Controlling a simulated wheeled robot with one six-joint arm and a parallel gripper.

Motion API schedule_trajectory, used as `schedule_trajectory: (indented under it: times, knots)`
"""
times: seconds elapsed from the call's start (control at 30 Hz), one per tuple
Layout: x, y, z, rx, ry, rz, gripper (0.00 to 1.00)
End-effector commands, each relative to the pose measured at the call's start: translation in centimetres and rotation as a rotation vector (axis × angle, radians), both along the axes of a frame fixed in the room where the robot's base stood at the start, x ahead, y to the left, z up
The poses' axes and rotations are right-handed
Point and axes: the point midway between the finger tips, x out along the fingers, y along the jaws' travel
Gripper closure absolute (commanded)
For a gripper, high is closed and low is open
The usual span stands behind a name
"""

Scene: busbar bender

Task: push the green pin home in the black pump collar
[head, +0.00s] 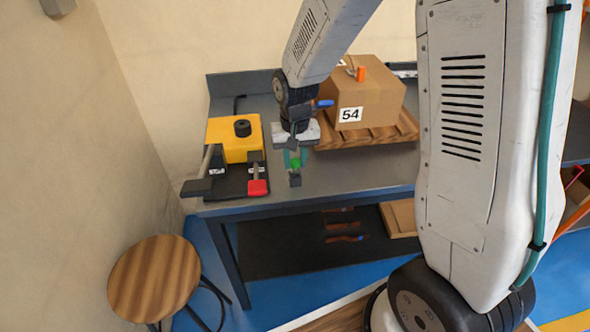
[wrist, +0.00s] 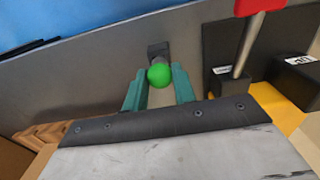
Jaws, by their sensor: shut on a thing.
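The green pin (head: 295,163) shows as a round green head between the teal fingers of my gripper (head: 295,158), near the bench's front edge. In the wrist view the green pin (wrist: 159,76) has a short grey part behind its head, and my gripper (wrist: 158,88) has one finger on each side and is shut on it. A small dark block, apparently the black pump collar (head: 295,180), is just below the pin; it also shows in the wrist view (wrist: 157,50), beyond the head. I cannot tell how deep the pin sits in it.
A yellow bender (head: 226,131) with a red-tipped lever (head: 257,187) stands close on the left. A box marked 54 (head: 368,97) sits on a wooden pallet (head: 375,137) at the right. Bare bench (head: 355,175) lies right of the collar. A stool (head: 153,278) stands at front left.

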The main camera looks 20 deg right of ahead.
Motion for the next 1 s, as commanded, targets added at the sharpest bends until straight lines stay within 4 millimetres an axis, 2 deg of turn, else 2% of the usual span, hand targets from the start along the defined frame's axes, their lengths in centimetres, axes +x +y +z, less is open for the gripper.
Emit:
schedule_trajectory:
  times: [1.0]
  knots:
    - [0.0, 0.0, 3.1, 0.0, 0.0, 0.0, 1.0]
